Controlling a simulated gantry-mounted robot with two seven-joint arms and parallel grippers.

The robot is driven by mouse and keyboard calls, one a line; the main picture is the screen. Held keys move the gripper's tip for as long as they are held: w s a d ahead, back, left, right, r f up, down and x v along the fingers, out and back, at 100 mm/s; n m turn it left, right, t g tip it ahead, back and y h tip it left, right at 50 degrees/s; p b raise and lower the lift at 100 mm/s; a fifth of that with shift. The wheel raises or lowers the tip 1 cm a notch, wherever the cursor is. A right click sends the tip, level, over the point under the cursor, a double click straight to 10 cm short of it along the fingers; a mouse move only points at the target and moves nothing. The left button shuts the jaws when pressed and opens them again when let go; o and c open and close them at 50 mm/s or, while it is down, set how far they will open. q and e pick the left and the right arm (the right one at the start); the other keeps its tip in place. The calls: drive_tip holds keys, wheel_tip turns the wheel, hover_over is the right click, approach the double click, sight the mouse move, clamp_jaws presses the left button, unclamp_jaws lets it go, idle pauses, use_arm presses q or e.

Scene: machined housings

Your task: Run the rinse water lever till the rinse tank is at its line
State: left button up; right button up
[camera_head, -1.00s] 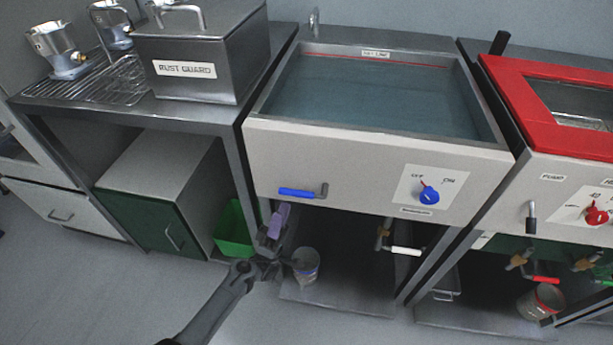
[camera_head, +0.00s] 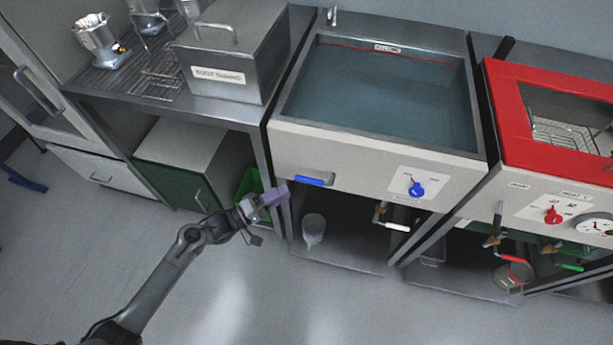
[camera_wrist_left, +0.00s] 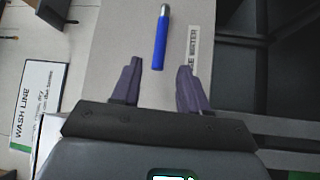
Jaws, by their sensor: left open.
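The rinse water lever, a blue-gripped handle (camera_head: 309,180), lies about level on the pale front panel of the rinse tank (camera_head: 280,135). In the left wrist view the lever (camera_wrist_left: 160,42) stands just ahead of the fingertips, between their lines, beside a label reading "...SE WATER". My left gripper (camera_head: 284,194) is open and empty, left of the lever and apart from it; its purple fingers also show in the left wrist view (camera_wrist_left: 160,66). Blue-grey water (camera_head: 375,95) fills much of the tank. A red line (camera_head: 350,43) runs along the back wall, slightly above the water. My right gripper is out of view.
A blue knob (camera_head: 417,189) sits on the same panel, right of the lever. A white-handled valve (camera_head: 398,227) and a bucket (camera_head: 313,230) are below. A steel "RUST GUARD" box (camera_head: 235,50) stands left, a red-framed tank (camera_head: 507,110) right. The floor in front is clear.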

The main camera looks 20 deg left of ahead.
sight(307, 178)
use_arm(q)
drive_tip(key=b+x, duration=0.2)
drive_tip(key=x, duration=0.5)
drive_tip(key=shift+w+d, duration=0.15)
drive_tip(key=shift+w, duration=0.2)
drive_tip(key=shift+w+d+r, duration=0.15)
drive_tip(key=shift+w+d, duration=0.25)
drive_tip(key=shift+w, duration=0.1)
clamp_jaws()
